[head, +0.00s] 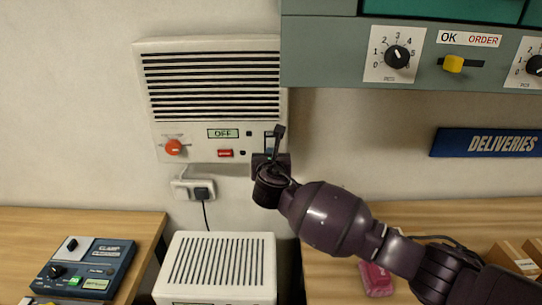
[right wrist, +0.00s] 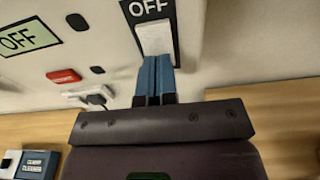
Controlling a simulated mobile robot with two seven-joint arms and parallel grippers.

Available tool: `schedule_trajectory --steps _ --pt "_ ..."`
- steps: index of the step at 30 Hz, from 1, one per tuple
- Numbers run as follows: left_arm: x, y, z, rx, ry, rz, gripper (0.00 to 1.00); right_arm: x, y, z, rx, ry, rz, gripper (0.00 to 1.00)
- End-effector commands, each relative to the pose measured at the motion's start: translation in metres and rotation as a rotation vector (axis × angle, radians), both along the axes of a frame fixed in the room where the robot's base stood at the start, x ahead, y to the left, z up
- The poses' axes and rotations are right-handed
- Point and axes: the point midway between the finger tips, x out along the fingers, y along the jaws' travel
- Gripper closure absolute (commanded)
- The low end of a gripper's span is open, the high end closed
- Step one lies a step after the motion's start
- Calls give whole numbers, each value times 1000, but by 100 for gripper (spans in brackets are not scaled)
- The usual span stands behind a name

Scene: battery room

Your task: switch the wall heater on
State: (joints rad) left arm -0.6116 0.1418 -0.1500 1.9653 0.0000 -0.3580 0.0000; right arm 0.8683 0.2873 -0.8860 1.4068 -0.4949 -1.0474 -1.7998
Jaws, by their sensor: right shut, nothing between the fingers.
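The wall heater (head: 210,85) is a cream box with dark slats on the wall, and its green display (head: 223,133) reads OFF. An orange knob (head: 174,147) and a red button (head: 225,153) sit on its lower panel. In the right wrist view a white rocker switch (right wrist: 154,38) sits on a dark plate labelled OFF at the heater's right end. My right gripper (head: 274,140) is shut and empty, in front of that plate and hiding most of it. Its blue fingertips (right wrist: 154,66) are just below the rocker; whether they touch it I cannot tell. My left gripper is not in view.
A wall socket with a plug (head: 203,193) is below the heater. A white slatted box (head: 222,262) stands under it. A teal panel (head: 340,40) with dials overhangs at the upper right. A control box (head: 85,268) sits on the left table, and a pink object (head: 376,278) on the right.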

Motion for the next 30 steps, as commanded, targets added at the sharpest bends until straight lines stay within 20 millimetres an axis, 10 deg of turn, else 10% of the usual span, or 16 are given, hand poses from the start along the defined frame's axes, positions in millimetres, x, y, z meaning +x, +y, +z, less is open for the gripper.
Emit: schedule_trajectory --steps 30 --pt "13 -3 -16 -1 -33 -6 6 14 -3 -2 0 -197 -3 100"
